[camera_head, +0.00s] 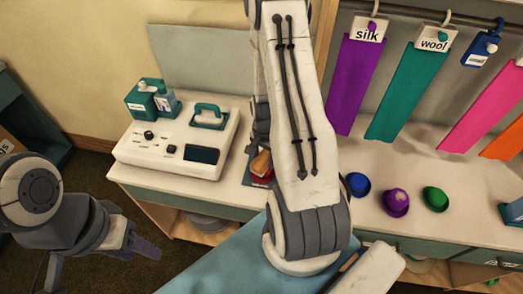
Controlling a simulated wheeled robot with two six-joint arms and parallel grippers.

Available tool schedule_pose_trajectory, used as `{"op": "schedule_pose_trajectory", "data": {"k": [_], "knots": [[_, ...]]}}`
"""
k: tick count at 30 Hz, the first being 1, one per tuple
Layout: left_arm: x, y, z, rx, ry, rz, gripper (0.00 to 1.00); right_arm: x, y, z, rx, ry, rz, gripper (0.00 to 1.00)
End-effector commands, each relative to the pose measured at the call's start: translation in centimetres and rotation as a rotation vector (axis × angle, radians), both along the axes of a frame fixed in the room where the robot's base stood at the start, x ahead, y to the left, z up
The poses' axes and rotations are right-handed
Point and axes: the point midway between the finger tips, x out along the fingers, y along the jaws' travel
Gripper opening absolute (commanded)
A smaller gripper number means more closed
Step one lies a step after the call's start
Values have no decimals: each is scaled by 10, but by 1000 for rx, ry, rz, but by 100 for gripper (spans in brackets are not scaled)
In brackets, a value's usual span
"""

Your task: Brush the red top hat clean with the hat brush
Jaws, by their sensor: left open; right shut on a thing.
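The red top hat (262,182) shows only as a small red patch at the counter's front edge, left of my large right arm link; the rest of it is hidden. A tan, wooden-looking piece, which seems to be the hat brush (262,163), is just above the red. My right gripper (260,147) is mostly hidden behind my arm and is shut on the brush. I cannot tell whether the bristles touch the hat. My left gripper (138,241) is open and empty at the lower left, away from the counter.
A white machine (178,140) with a teal handle stands on the counter, with teal containers (145,99) behind it. Blue (358,185), purple (396,202) and green (435,199) hats stand on the right. Coloured fabric strips, purple (358,82) and teal (408,90) among them, hang above.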

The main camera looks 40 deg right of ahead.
Motion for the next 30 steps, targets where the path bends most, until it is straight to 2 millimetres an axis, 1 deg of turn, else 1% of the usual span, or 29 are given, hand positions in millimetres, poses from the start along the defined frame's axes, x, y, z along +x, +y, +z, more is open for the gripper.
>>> {"op": "schedule_pose_trajectory", "data": {"k": [7,9,11,16,27,30], "knots": [[0,0,0,0,0,0,50,-6,14,0,0,1,-4,18],[0,0,11,0,0,0,50,-4,13,13,-1,-2,-3,18],[0,0,16,0,0,1,50,-3,15,27,-2,-4,0,18],[0,0,29,-1,-1,1,50,-2,18,40,-1,-1,6,18],[0,0,57,0,0,-1,50,-3,18,73,0,0,4,18],[0,0,63,0,0,-2,50,-3,17,80,0,0,4,18]]}}
